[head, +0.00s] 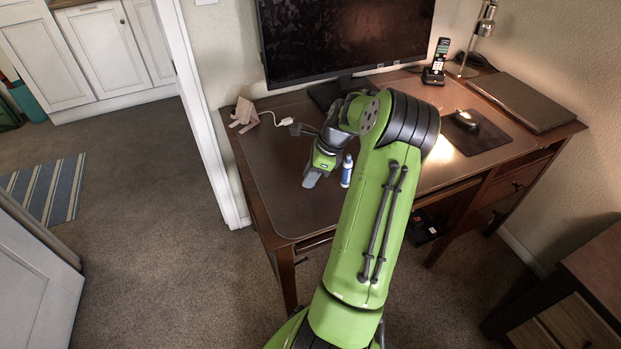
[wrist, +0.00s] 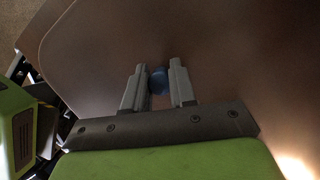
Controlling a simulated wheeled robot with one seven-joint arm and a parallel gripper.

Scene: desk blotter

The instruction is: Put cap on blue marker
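The blue marker (head: 347,171) stands upright on the desk blotter, with a white body and blue parts. My gripper (head: 309,181) points down just to the left of it, low over the blotter. In the wrist view, a round blue piece (wrist: 158,80), which looks like the cap, sits between the two fingers of my gripper (wrist: 157,84). The fingers appear shut on its sides. The head view does not show this piece. I cannot make out the marker in the wrist view.
The brown blotter (head: 270,170) is clear around the marker. A beige folded object (head: 244,115) and a white plug with a cable (head: 285,121) lie at the back left. A monitor (head: 345,40), phone (head: 436,62), mouse (head: 465,119) and laptop (head: 522,102) are farther back and right.

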